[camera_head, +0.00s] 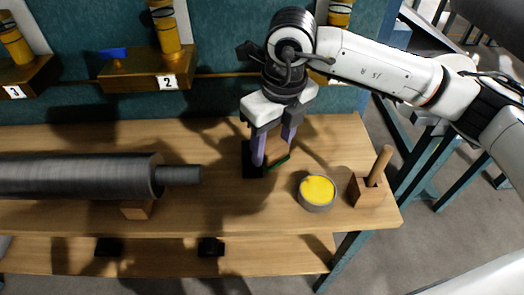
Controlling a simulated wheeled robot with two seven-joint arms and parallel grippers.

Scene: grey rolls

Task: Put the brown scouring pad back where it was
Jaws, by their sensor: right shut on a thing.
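My right gripper (273,162) is over the middle of the wooden bench, its purple fingers pointing down. It is shut on the brown scouring pad (277,147), which shows between the fingers with a green lower edge. A black flat piece (250,170) is at the left finger, partly covered by it. I cannot tell whether the pad touches the bench top. My left gripper is not in view.
A grey roll (80,176) lies on the left of the bench (225,215). A round tin with yellow contents (317,191) and a wooden block with an upright handle (367,190) stand to the right.

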